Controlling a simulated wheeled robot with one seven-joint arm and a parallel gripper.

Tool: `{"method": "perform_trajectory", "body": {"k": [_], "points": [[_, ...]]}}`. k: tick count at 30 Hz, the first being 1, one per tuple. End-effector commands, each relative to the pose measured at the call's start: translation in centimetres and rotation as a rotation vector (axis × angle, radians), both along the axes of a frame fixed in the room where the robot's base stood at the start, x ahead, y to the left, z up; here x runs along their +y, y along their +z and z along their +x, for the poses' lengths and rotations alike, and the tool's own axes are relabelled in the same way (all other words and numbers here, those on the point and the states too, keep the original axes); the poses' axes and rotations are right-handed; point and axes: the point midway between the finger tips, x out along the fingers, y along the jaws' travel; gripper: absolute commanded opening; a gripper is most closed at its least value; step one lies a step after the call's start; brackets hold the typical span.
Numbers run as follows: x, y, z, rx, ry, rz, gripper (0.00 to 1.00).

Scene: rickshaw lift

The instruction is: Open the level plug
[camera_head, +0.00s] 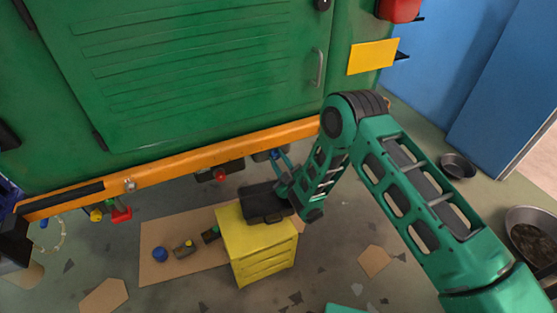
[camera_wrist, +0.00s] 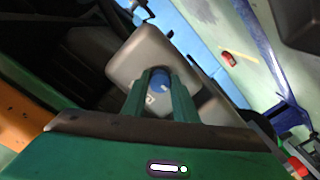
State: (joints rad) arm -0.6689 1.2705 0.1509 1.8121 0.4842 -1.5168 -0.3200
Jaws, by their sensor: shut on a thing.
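The level plug is a small blue round cap (camera_wrist: 160,79) on a rounded grey-brown housing (camera_wrist: 139,52) in the wrist view. My gripper (camera_wrist: 161,88) has its two green fingers on either side of the cap, shut on it. In the head view my gripper (camera_head: 283,163) reaches under the orange bumper of the green vehicle (camera_head: 190,70). A bit of blue (camera_head: 275,154) shows at its fingertips by a grey housing. The fingers hide part of the cap, and I cannot tell how far it is turned.
A yellow box (camera_head: 262,250) stands just below my wrist. The orange bumper (camera_head: 180,170) runs close above my gripper. Cardboard (camera_head: 150,215) with small parts lies on the floor to the left. Metal bowls (camera_head: 458,166) sit at the right. The floor at lower left is mostly clear.

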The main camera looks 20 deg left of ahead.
Motion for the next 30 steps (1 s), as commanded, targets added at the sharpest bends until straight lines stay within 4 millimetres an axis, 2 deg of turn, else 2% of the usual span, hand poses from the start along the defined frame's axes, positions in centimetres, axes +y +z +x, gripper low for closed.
{"method": "perform_trajectory", "body": {"k": [18,30], "points": [[-0.3,-0.31,0.2,-0.362,-0.003,-0.454,0.04],[-0.32,-0.2,0.33,-0.532,-0.004,-0.66,0.04]]}}
